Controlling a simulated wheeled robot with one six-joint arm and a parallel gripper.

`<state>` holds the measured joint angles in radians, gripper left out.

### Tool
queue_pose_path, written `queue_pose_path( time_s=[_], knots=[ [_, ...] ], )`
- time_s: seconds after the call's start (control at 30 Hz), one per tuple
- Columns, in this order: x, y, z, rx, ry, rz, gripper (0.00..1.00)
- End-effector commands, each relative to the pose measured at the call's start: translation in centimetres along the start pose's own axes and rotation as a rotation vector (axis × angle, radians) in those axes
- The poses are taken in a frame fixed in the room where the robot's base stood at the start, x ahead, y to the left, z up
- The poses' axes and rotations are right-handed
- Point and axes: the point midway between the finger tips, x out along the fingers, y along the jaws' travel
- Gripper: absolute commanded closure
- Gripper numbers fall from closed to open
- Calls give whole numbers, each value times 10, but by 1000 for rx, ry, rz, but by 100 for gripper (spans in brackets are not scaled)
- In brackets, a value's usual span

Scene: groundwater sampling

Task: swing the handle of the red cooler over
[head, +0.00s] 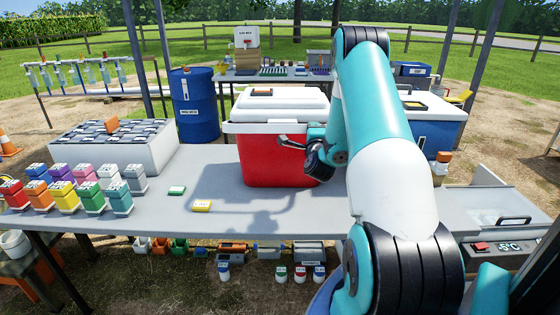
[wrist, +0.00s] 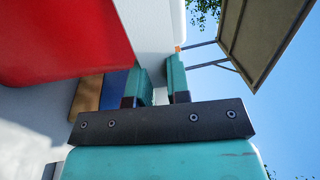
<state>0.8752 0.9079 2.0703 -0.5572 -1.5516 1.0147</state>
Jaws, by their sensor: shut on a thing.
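The red cooler (head: 265,160) stands on the grey table with its white lid (head: 275,103) closed. Its white handle (head: 250,127) runs across the front, just below the lid. My gripper (head: 308,135) is at the right part of the cooler's front, partly hidden by my own arm. In the wrist view, the red body (wrist: 60,40) fills the upper left. The two teal fingers of my gripper (wrist: 158,85) stand on either side of a white part, shut on the handle. The exact contact is hard to see.
A blue cooler (head: 445,132) stands behind my arm at the right. A grey rack box (head: 120,150) and several coloured bottles (head: 92,197) stand at the left. The front middle is clear.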

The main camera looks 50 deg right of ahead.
Motion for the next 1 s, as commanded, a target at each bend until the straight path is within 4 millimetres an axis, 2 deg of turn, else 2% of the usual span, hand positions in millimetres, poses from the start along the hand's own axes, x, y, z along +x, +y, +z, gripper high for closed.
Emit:
queue_pose_path(
  time_s=[0.03, 0.1, 1.0],
  knots=[
    [3, -9, 1, 3, -3, 7, 98],
    [4, -12, 1, 3, -3, 13, 98],
    [24, -49, 1, 3, -3, 86, 98]
  ],
)
